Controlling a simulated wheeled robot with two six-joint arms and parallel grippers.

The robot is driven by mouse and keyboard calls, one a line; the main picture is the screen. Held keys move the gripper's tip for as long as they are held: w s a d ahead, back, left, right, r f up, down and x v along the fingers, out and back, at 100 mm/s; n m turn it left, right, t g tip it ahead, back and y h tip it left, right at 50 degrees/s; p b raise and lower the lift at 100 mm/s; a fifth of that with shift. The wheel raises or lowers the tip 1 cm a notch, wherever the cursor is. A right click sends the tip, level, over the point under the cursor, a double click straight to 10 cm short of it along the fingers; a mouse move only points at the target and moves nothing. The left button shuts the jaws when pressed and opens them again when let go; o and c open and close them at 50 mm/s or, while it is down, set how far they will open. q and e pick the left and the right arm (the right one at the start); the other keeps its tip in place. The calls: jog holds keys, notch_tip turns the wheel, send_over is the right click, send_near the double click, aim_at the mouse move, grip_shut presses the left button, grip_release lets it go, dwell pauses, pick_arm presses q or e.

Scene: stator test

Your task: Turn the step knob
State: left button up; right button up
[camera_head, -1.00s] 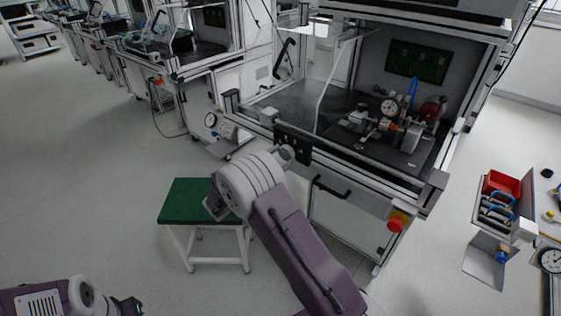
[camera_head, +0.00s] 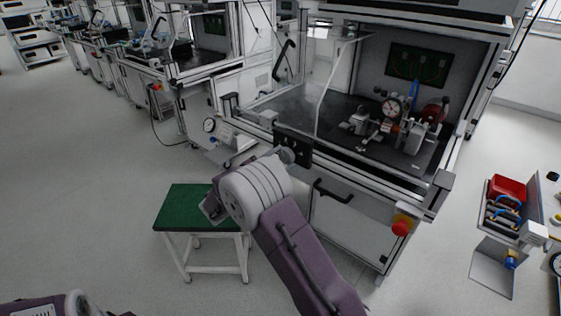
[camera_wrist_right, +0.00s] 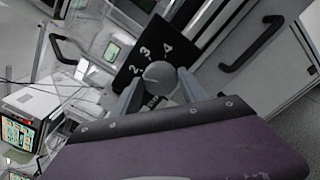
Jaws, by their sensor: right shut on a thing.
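The step knob (camera_wrist_right: 160,77) is a grey round knob on a black panel (camera_wrist_right: 148,50) with white numbers; 2, 3 and 4 are readable. In the right wrist view my right gripper (camera_wrist_right: 159,88) has one finger on each side of the knob and is shut on it. In the head view the black panel (camera_head: 294,143) is on the front of the test bench, and my right arm reaches up to it. The knob's pointer mark cannot be made out. My left arm shows only at the bottom left edge; its gripper (camera_head: 128,314) is almost wholly cut off.
The bench (camera_head: 375,190) has a black handle (camera_head: 332,189) and a red button (camera_head: 401,228) on its front. A dial gauge fixture (camera_head: 391,107) stands inside. A green-topped stool (camera_head: 190,205) stands left of my right arm. A tool tray (camera_head: 504,211) is at the right.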

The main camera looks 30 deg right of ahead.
jog(key=o, duration=1.4)
jog(key=shift+a, duration=0.1)
jog(key=p+v, duration=0.1)
jog(key=v, duration=0.8)
jog(key=shift+p, duration=0.3)
jog(key=shift+d, duration=0.2)
